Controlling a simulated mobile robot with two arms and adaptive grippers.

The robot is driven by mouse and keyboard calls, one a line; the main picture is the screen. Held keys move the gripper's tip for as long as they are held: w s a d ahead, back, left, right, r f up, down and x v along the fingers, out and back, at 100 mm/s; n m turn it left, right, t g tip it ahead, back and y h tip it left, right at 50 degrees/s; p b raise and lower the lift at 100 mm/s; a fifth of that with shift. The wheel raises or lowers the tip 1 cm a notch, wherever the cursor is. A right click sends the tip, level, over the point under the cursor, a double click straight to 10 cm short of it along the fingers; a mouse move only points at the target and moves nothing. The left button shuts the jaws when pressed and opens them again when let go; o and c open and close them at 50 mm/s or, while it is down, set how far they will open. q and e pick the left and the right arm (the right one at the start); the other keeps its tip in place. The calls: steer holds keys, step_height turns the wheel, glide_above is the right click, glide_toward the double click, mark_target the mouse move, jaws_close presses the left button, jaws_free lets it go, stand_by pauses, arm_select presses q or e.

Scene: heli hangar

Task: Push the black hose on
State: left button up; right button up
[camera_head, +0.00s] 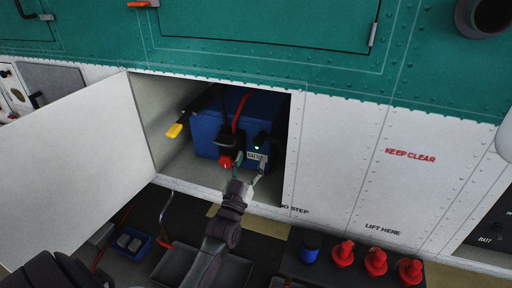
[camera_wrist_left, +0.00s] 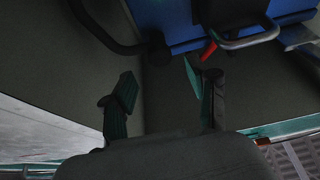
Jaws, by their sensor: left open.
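A black hose (camera_wrist_left: 98,24) curves in from the upper left of the left wrist view. Its thick end (camera_wrist_left: 157,48) is close to the blue box (camera_wrist_left: 182,18); I cannot tell whether it touches a fitting. In the head view the blue box (camera_head: 203,131) stands inside the open bay, with a black connector (camera_head: 228,142) and red knob (camera_head: 226,162) on its front. My left gripper (camera_head: 250,168) is open before the box front. In the wrist view its fingers (camera_wrist_left: 160,82) are apart with nothing between them, short of the hose end. My right gripper is not in view.
The open white door (camera_head: 75,165) bounds the bay at left. A yellow-ended black bar (camera_head: 175,130) is inside on the left. Below stand several red caps (camera_head: 376,261), a blue cap (camera_head: 309,253) and a small blue tray (camera_head: 131,242).

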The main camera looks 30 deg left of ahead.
arm_select(q)
steer(key=v, duration=0.4)
steer(key=shift+d, duration=0.1)
stand_by(0.4)
